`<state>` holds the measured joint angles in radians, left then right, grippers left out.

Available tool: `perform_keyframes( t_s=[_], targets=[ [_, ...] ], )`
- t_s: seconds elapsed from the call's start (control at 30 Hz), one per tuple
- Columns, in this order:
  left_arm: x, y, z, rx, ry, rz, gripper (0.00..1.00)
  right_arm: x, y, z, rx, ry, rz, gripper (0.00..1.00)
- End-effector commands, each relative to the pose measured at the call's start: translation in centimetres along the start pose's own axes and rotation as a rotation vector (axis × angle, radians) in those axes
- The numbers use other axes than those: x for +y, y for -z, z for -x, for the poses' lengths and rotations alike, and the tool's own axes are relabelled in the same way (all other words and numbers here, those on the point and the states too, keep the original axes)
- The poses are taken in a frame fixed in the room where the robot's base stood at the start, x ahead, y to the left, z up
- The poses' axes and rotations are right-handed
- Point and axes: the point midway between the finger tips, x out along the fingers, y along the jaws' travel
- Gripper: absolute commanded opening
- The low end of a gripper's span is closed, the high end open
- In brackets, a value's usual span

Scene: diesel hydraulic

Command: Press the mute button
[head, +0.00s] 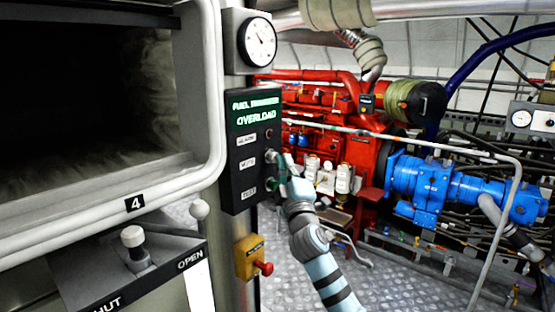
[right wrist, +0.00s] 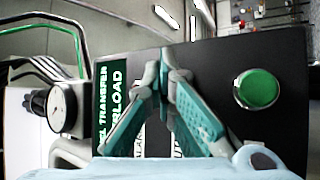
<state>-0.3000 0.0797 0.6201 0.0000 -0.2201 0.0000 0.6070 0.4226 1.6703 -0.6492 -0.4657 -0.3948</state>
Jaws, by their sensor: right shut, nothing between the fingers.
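A black control panel (head: 240,188) on the grey post carries a lit green display (head: 255,112) reading OVERLOAD. Below it, labels run down the panel, with the MUTE label (head: 247,163) in the middle. My right gripper (head: 273,158) is shut and empty, its fingertips at the panel beside the MUTE label. In the right wrist view the shut fingertips (right wrist: 163,62) lie in front of the panel and hide the mute button. Whether they touch it cannot be told. A green button (right wrist: 257,89) shows clear of the fingers. My left gripper is out of view.
A round gauge (head: 257,42) sits above the panel. A yellow box with a red knob (head: 263,268) is below it. An open hatch frame (head: 215,90) is on the left. A red engine (head: 325,100) and blue pump (head: 425,185) stand behind my right arm.

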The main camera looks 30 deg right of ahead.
Motion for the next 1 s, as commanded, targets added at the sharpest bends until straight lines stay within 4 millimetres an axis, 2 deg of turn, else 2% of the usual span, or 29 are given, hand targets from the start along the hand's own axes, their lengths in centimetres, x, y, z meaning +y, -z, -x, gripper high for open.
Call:
perform_keyframes(
  t_s=[0.33, 0.7, 1.0],
  targets=[
    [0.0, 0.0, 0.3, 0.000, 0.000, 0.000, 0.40, 0.9, -0.9, 1.2, 0.000, 0.000, 0.002, 0.00],
    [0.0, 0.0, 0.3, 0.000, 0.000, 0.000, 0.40, 1.0, -1.1, 1.4, -0.001, 0.000, 0.002, 0.00],
    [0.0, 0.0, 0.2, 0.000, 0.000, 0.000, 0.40, 2.4, -2.5, 3.5, 0.000, -0.001, 0.004, 0.00]
  ],
)
